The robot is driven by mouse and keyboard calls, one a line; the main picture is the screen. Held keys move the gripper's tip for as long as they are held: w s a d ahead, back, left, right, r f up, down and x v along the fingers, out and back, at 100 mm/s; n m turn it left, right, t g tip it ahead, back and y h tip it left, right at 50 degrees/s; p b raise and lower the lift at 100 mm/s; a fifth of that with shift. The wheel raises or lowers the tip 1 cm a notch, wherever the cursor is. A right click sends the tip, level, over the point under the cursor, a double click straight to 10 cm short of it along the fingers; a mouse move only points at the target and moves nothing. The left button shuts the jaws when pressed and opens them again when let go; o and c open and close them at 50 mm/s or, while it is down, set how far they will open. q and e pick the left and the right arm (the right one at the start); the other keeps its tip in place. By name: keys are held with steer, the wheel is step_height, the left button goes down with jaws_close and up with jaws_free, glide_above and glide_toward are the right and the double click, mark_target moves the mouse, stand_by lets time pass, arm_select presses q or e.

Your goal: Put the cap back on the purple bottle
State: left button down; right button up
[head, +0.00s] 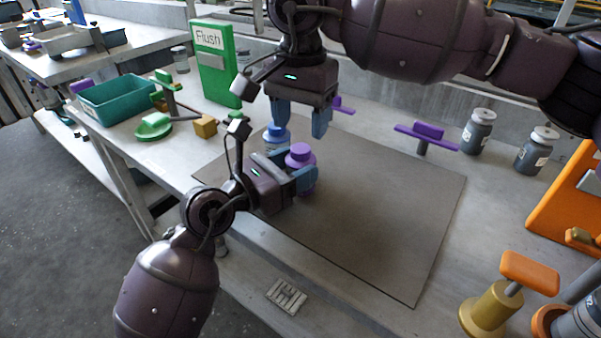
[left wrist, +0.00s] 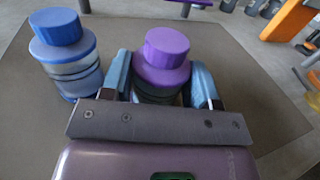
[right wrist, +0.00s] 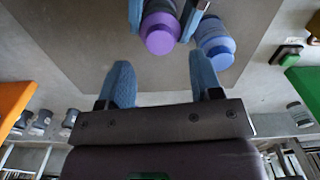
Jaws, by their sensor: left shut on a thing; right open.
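The purple bottle (left wrist: 160,80) stands upright on the mat with its purple cap (left wrist: 167,46) seated on top. In the head view the cap (head: 299,154) shows above my left gripper (head: 306,178), which is shut around the bottle's body. The bottle and cap also show in the right wrist view (right wrist: 160,30), between the left gripper's fingers. My right gripper (head: 297,122) is open and empty, above and behind the bottle, pointing down; its fingers also show in the right wrist view (right wrist: 157,85). I cannot tell how tightly the cap sits.
A blue bottle (left wrist: 66,55) with a blue cap stands close beside the purple one. The brown mat (head: 400,215) is clear to the right. A green Flush box (head: 215,65), a teal bin (head: 118,97), grey jars (head: 478,132) and a purple-handled tool (head: 426,132) stand around the mat.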

mark_target(301, 148)
steer(key=shift+c, duration=0.2)
steer(key=shift+r+m, duration=0.6)
steer(key=shift+r, duration=1.15)
steer(key=shift+f, duration=0.1)
steer(key=shift+f, duration=3.95)
steer(key=c, duration=0.9)
steer(key=o, duration=1)
steer(key=shift+c, duration=0.2)
